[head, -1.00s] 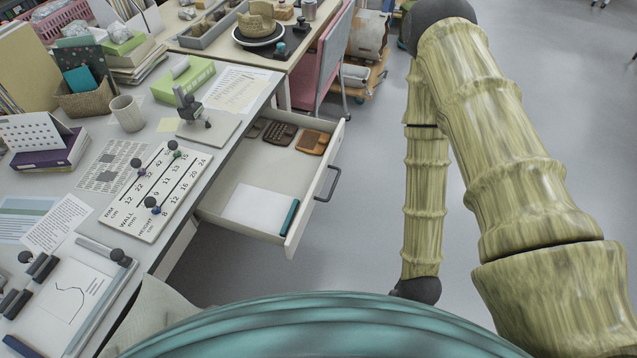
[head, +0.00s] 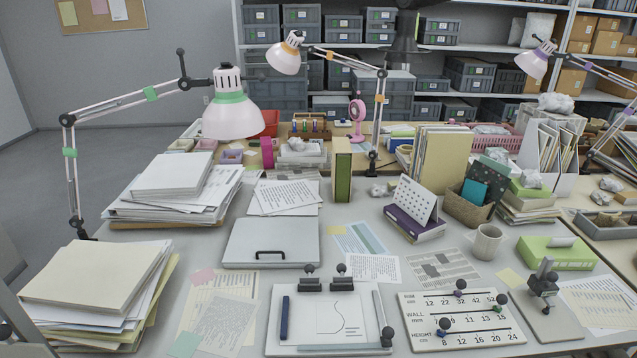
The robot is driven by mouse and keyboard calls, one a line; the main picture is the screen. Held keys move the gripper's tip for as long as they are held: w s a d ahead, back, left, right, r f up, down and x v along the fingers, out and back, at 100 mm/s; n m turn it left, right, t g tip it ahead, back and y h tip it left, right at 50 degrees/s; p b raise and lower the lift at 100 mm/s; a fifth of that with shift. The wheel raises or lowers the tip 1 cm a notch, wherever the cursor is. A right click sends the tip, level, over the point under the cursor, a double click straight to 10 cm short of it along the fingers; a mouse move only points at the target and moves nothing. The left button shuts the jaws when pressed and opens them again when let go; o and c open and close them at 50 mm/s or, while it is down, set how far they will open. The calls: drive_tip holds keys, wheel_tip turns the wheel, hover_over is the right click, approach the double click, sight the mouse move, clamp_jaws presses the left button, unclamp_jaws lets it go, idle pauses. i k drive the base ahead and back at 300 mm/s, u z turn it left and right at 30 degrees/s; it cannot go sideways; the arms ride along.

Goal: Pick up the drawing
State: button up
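The drawing (head: 335,316) is a white sheet with a thin curved line and a few short text lines. It lies flat on a white board (head: 272,333) at the front middle of the desk in the head view. My gripper is not in view.
A scale board (head: 462,318) with sliding knobs lies right of the drawing. A closed grey case (head: 272,242) lies behind it. Paper stacks (head: 95,285) and a lamp (head: 230,115) stand left. A mug (head: 486,242) and a small stand (head: 543,285) are at right.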

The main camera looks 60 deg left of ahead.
sight(326, 320)
drive_tip(key=u, duration=1.85)
